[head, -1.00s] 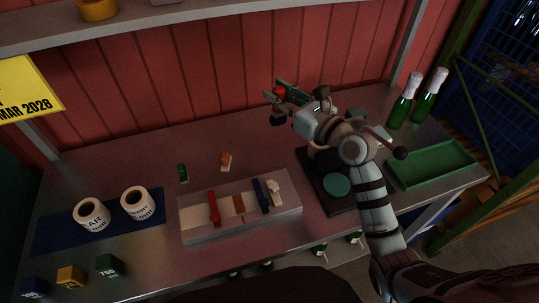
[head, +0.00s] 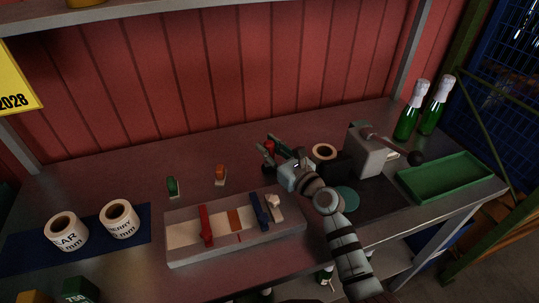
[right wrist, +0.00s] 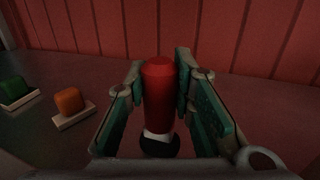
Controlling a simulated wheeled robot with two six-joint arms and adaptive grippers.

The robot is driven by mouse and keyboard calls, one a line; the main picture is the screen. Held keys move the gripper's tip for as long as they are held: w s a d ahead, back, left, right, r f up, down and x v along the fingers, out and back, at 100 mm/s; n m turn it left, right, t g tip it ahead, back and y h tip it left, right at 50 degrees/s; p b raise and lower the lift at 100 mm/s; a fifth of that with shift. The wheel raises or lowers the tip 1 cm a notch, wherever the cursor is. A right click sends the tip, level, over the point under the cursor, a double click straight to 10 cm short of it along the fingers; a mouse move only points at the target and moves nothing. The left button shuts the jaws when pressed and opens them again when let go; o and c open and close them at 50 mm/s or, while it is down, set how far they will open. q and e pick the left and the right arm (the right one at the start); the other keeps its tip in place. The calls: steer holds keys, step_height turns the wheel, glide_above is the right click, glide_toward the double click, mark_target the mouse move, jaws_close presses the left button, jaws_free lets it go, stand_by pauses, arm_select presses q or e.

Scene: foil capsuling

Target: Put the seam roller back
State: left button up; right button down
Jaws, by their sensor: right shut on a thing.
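My right gripper (head: 275,150) is shut on the seam roller (right wrist: 159,95), seen as an upright red handle with a white band and a dark lower end. Its red top (head: 268,146) also shows in the head view, behind the grey tool block. In the right wrist view the fingers stand on both sides of the handle. Whether its lower end touches the bench cannot be told. My left gripper is out of view.
The grey block (head: 180,257) holds red, blue and pale tools. Orange (head: 220,173) and green (head: 172,186) pieces stand left of the gripper. A grey lever device (head: 368,150), a green tray (head: 405,188) and bottles (head: 409,115) are to the right. Label rolls (head: 118,220) are at left.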

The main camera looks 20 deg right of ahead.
steer(key=shift+r, duration=0.1)
steer(key=c, duration=1.4)
jaws_free()
steer(key=shift+o, duration=0.2)
steer(key=shift+r, duration=0.1)
steer(key=p+v, duration=0.1)
steer(key=v, duration=1.1)
steer(key=shift+p, duration=0.35)
